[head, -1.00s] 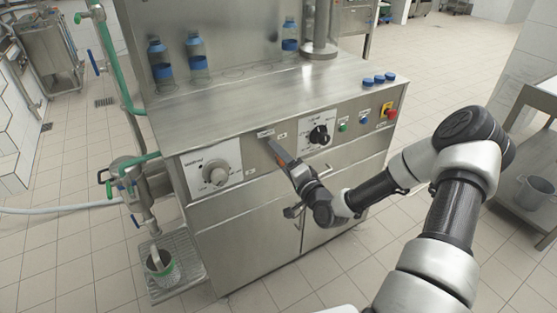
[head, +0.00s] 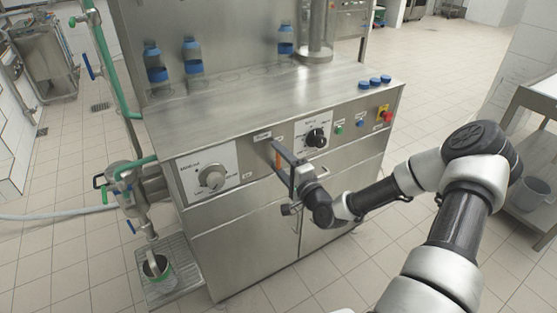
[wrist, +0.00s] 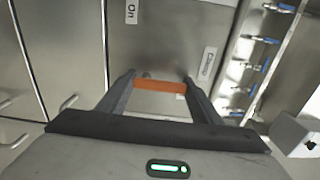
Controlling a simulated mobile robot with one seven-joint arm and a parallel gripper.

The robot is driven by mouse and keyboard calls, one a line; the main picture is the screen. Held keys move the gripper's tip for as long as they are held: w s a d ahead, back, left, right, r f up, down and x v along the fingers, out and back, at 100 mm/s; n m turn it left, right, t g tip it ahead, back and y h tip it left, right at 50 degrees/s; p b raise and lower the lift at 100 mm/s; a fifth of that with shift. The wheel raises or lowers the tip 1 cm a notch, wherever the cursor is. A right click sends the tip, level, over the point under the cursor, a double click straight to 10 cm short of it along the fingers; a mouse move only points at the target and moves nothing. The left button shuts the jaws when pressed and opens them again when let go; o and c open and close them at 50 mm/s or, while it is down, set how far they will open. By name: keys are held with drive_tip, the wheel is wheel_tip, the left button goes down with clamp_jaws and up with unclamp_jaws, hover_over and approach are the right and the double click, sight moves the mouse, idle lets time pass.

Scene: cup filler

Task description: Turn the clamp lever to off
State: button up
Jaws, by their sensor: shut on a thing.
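The clamp lever shows in the wrist view as an orange bar (wrist: 160,85) between my two dark fingertips, in front of the steel panel. My gripper (wrist: 160,88) is shut on it. In the head view my gripper (head: 279,158) is at the machine's front panel, between the two large knobs, with a little of the orange lever (head: 278,161) showing. Most of the lever is hidden by the fingers. In the wrist view an "On" label (wrist: 131,11) is at the top and a "Clamp" label (wrist: 207,64) is right of the lever.
A grey knob (head: 212,179) is left of my gripper and a black knob (head: 316,138) close on its right. A red stop button (head: 386,116) is farther right. Bottles (head: 193,55) stand on the machine top.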

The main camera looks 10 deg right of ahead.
drive_tip(key=o, duration=1.1)
drive_tip(key=shift+c, duration=0.2)
drive_tip(key=shift+s, duration=0.1)
drive_tip(key=p+v, duration=0.1)
drive_tip(key=v, duration=1.6)
